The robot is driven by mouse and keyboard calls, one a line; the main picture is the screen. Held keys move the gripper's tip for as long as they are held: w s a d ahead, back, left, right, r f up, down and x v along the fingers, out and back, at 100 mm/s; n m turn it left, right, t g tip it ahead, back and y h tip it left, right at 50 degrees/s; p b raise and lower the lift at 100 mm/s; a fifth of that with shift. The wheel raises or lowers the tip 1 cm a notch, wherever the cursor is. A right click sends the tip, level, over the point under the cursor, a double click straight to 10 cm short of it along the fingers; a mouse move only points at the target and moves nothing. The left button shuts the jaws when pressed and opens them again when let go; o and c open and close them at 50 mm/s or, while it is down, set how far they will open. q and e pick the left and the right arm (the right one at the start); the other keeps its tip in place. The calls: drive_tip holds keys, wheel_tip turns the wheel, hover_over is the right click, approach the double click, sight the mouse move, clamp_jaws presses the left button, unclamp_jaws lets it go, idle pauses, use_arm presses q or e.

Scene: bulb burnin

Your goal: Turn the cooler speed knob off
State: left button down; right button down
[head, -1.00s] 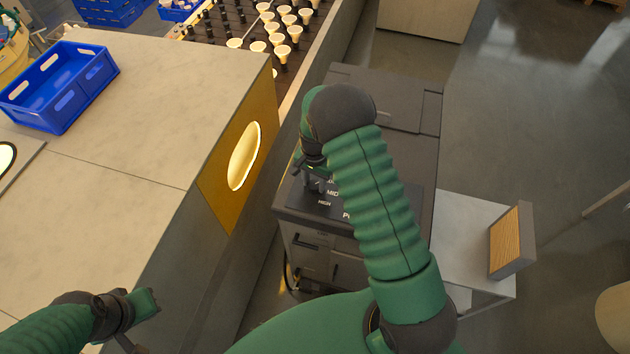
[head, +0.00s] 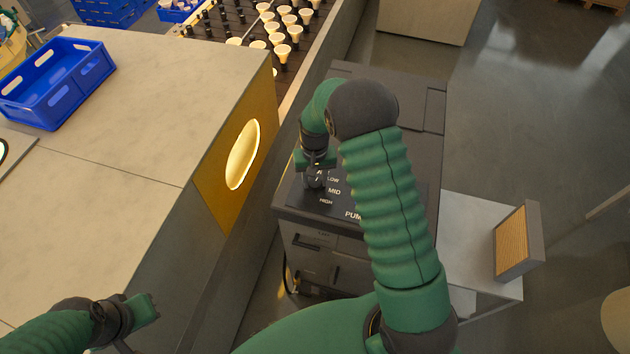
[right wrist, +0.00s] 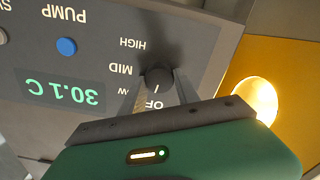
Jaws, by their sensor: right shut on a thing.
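The cooler (head: 350,222) is a dark cabinet whose top panel carries the labels LOW, MID and HIGH. Its speed knob (right wrist: 158,77) is a small dark round knob in the right wrist view, beside the HIGH, MID and partly covered LOW and OFF labels. A short white mark shows between the knob and OFF; I cannot tell if it is the pointer. My right gripper (head: 316,180) is shut on the knob, one finger on each side, as the right wrist view (right wrist: 159,88) also shows. My left gripper (head: 150,303) is at the lower left, away from the cooler; its jaws are unclear.
A blue PUMP button (right wrist: 66,46) and a green 30.1 C display (right wrist: 62,92) are near the knob. A counter (head: 110,190) with a glowing oval opening (head: 243,155) stands left of the cooler. A blue crate (head: 58,85) sits on it. A white side table (head: 475,225) is at right.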

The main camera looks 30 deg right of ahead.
drive_tip(key=shift+n+b, duration=0.3)
drive_tip(key=shift+n, duration=0.6)
drive_tip(key=c, duration=1.3)
unclamp_jaws()
drive_tip(key=shift+o, duration=1.3)
drive_tip(key=shift+s, duration=0.1)
drive_tip(key=shift+o, duration=0.7)
drive_tip(key=shift+r, duration=0.1)
